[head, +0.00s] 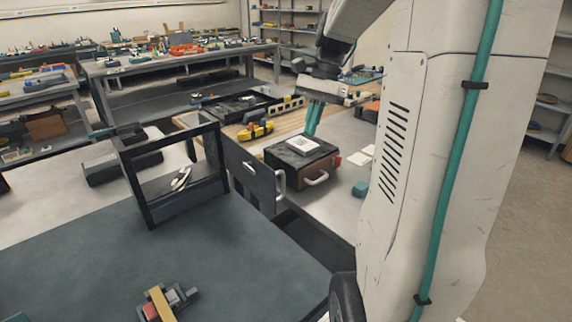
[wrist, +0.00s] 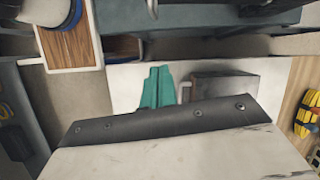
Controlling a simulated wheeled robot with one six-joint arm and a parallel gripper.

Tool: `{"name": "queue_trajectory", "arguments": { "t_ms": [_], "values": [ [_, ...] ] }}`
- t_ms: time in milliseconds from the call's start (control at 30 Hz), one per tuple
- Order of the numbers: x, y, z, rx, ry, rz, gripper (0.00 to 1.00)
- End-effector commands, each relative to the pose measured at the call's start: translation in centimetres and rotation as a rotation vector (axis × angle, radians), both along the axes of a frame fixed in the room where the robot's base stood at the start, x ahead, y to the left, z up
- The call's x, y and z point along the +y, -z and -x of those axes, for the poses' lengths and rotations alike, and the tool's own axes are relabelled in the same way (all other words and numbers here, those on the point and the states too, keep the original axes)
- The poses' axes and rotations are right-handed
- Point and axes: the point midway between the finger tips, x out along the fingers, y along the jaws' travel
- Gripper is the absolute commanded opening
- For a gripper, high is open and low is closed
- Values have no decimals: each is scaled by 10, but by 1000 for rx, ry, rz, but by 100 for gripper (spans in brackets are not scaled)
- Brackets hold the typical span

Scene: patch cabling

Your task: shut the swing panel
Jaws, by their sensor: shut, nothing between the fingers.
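The swing panel (head: 250,178) is a dark flat board with a white bar handle (head: 281,181). It stands swung out to the right of its black upright frame (head: 146,186), so the frame's opening is uncovered. A pale looped item (head: 181,179) shows inside the frame. My gripper (head: 311,128) has teal fingers, shut and empty. It points down just behind the dark-topped box, right of the panel and apart from it. In the wrist view the teal fingers (wrist: 158,90) lie together over a pale surface; I cannot identify the panel there with certainty.
The dark-topped box (head: 301,160) has a brown front, a white handle and a red knob. A teal block (head: 360,189) sits right of it. A yellow tool (head: 256,130) lies behind the panel.

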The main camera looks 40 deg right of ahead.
Motion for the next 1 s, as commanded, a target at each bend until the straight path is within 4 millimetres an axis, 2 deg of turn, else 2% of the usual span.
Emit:
{"name": "queue_trajectory", "arguments": {
  "t_ms": [233,600,800,1000],
  "values": [
    [10,25,2,12,15,-1,0],
    [39,98,7,13,12,-1,0],
    [67,94,10,9,11,0,0],
    [77,94,11,7,11,1,0]
  ]
}}
